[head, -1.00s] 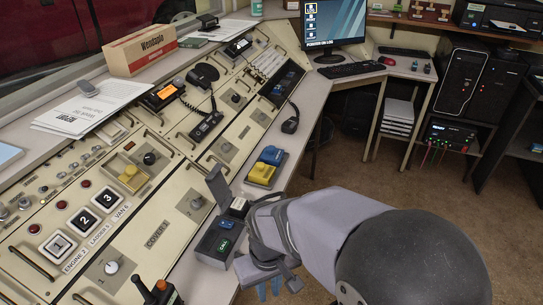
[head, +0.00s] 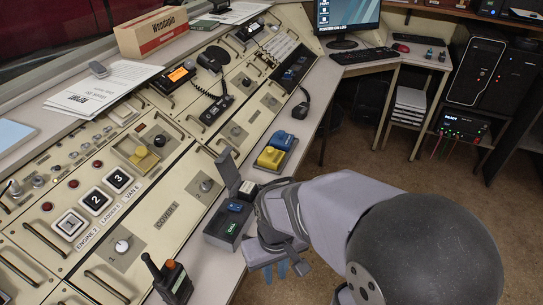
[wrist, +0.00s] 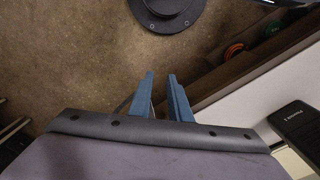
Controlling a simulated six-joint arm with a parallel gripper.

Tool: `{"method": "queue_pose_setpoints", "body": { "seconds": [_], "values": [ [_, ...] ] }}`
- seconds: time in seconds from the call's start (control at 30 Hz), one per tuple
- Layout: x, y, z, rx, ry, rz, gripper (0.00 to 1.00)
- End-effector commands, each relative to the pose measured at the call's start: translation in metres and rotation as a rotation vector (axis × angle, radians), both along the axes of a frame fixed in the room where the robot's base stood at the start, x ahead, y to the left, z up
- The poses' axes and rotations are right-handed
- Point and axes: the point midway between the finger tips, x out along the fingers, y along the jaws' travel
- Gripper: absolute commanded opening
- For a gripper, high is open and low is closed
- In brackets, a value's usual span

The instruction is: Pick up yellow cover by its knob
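Two yellow pieces show in the head view. One is a yellow block (head: 270,158) beside a blue block (head: 280,140) in a tray at the console's right edge. The other is a yellow piece (head: 144,159) on the console panel; I cannot tell for certain which is the cover, and the knob details are too small to make out. My gripper (head: 276,270) hangs past the console's front edge, over the floor, nearer the camera than the tray. In the wrist view its two blue fingers (wrist: 162,80) are slightly apart with nothing between them.
A dark case with a raised lid (head: 230,217) stands on the ledge beside my gripper. A handheld radio (head: 170,278) stands at the front. The wrist view shows carpet (wrist: 80,60) below and a dark phone-like object (wrist: 296,130) at right.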

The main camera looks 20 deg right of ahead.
Motion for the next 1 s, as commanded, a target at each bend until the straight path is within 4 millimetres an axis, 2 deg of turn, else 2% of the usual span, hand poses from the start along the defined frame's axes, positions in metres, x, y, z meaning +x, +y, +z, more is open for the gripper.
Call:
{"method": "queue_pose_setpoints", "body": {
  "seconds": [0.03,0.2,0.3,0.6,0.77,0.83,0.97,1.0],
  "values": [
    [0.0,0.0,0.0,0.0,0.0,0.0,0.17],
    [0.0,0.0,0.0,0.0,0.0,0.0,0.58],
    [0.0,0.0,0.0,0.0,0.0,0.0,0.79],
    [0.001,-0.001,0.0,-0.001,0.0,0.001,0.79],
    [0.014,-0.012,-0.002,-0.026,-0.004,0.024,0.79],
    [0.027,-0.025,-0.003,-0.052,-0.007,0.046,0.79],
    [0.071,-0.066,0.031,-0.121,-0.08,-0.043,0.79],
    [0.086,-0.084,0.042,-0.149,-0.106,-0.075,0.79]
  ]
}}
